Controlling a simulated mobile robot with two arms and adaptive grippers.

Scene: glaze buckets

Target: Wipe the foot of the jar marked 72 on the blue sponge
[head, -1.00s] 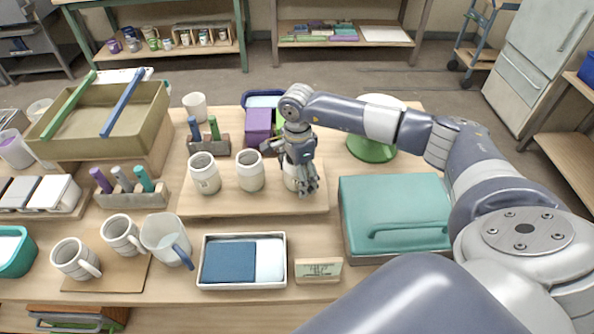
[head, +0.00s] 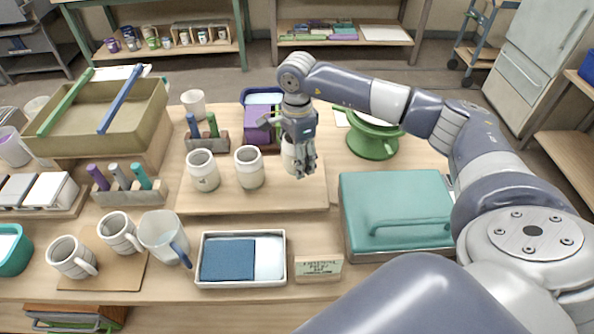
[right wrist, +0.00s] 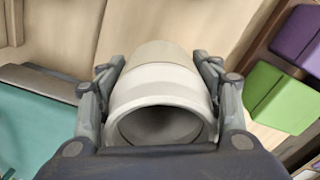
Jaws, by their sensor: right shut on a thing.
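My right gripper (head: 303,168) is shut around a pale jar (head: 289,156) near the right end of a wooden board (head: 250,201). In the right wrist view the jar (right wrist: 165,88) sits between the two fingers, its open round mouth facing the camera. The jar seems raised a little off the board. No number can be read on it. Two similar jars stand on the board, a left one (head: 203,172) and a middle one (head: 249,168); their marks are too small to read. The blue sponge (head: 228,260) lies in a white tray (head: 241,284) at the front. My left gripper is not in view.
A small sign (head: 319,268) stands right of the tray. A teal case (head: 398,205) is to the right and a green-based bowl (head: 373,145) behind it. A clear jug (head: 163,236) and mugs (head: 71,257) stand left of the tray. A purple box (head: 257,124) is behind the gripper.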

